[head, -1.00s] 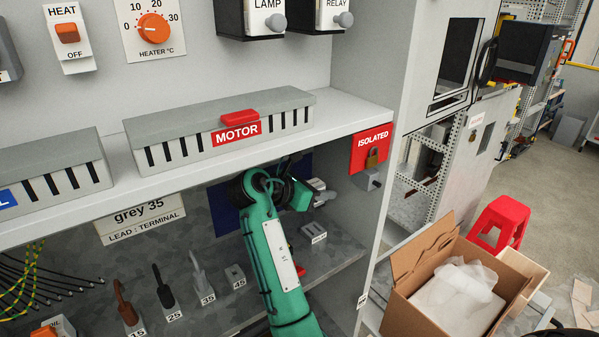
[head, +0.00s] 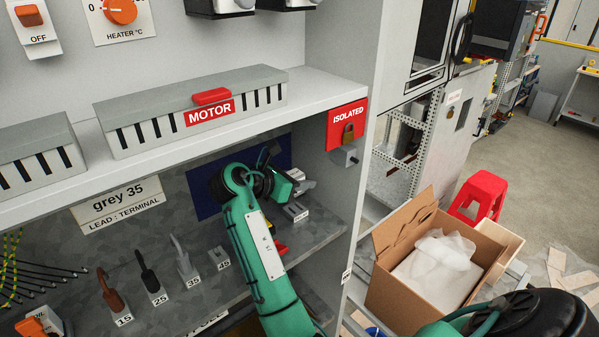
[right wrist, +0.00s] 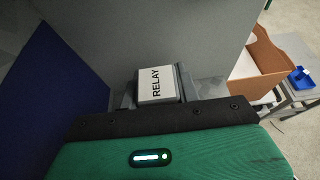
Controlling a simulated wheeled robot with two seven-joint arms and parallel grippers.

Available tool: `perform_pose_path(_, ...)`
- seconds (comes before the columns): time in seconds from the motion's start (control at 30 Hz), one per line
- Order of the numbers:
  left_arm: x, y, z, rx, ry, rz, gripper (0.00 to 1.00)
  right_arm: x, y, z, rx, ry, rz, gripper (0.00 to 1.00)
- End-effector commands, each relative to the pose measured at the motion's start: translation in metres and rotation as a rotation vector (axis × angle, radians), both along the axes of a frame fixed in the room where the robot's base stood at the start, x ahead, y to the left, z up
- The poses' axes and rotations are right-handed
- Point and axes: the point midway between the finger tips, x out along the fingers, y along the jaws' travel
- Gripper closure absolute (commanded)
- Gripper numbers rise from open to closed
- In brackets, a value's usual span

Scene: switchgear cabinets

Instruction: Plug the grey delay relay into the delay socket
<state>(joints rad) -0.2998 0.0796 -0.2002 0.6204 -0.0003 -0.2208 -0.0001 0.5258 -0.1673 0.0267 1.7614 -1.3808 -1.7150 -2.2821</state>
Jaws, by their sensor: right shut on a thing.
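My right gripper (head: 294,184) is inside the lower shelf bay, near the right wall. It is shut on a small grey block, the relay. In the right wrist view the relay (right wrist: 157,83) has a white top marked RELAY and sits between the fingers. In the head view the relay is small and partly hidden by the gripper. A small labelled grey block (head: 295,212) stands on the shelf just below the gripper. I cannot read its label. I cannot make out the delay socket for sure. My left gripper is not in view.
A dark blue panel (head: 207,196) is behind my right arm. Numbered lugs (head: 185,262) stand on the shelf to the left. An open cardboard box (head: 400,295) is outside at right.

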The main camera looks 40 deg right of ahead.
Motion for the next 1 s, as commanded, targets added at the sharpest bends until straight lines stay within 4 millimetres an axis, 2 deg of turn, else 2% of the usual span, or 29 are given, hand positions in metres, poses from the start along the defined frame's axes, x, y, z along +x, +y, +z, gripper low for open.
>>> perform_pose_path(0.1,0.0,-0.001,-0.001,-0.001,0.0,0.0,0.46,0.0,0.0,-0.01,0.001,0.002,0.001,0.92)
perform_pose_path(0.33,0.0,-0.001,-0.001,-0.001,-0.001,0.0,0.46,0.0,0.0,-0.02,0.001,0.0,0.0,0.92)
perform_pose_path(1.0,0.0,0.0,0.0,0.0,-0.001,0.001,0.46,0.0,0.0,-0.021,0.0,0.0,0.0,0.92)
